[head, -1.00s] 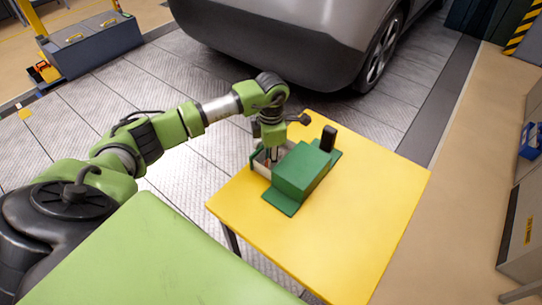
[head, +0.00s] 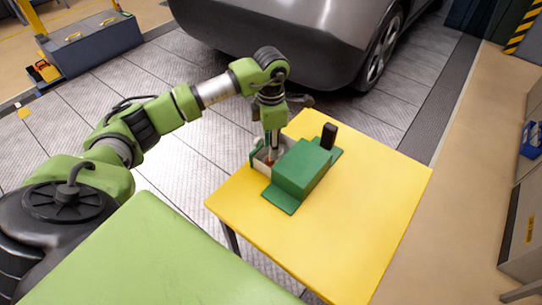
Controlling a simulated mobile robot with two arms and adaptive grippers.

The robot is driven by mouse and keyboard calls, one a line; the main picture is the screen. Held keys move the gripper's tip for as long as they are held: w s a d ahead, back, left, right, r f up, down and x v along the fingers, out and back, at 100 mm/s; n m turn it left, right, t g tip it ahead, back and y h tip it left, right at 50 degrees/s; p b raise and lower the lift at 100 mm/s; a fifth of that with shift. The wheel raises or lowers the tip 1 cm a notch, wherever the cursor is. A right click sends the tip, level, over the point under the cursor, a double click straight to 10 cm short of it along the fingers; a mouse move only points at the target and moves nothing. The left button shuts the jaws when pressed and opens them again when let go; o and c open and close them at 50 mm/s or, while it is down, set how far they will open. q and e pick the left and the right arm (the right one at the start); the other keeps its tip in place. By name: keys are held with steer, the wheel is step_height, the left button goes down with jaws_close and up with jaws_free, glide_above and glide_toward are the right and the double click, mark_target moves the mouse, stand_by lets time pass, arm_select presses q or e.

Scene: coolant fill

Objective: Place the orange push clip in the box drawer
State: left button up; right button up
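A green box (head: 303,168) stands on the yellow table. Its drawer (head: 259,168), with pale walls, is pulled out on the left side. My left gripper (head: 271,156) points down at the open drawer, its tips at or just above the drawer's inside. A tiny orange-red spot (head: 270,162) shows by the fingertips and may be the orange push clip. I cannot tell whether it lies in the drawer or is between the fingers. The fingers are too small to tell open from shut. My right gripper is not in view.
The yellow table (head: 350,225) is clear to the right and front of the box. A black upright piece (head: 328,136) stands at the box's far end. A grey car (head: 300,40) is behind the table. A green surface (head: 150,255) lies in front.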

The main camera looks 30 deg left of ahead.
arm_select(q)
step_height(320, 180, up, 7)
steer(key=b, duration=0.1)
stand_by(0.7)
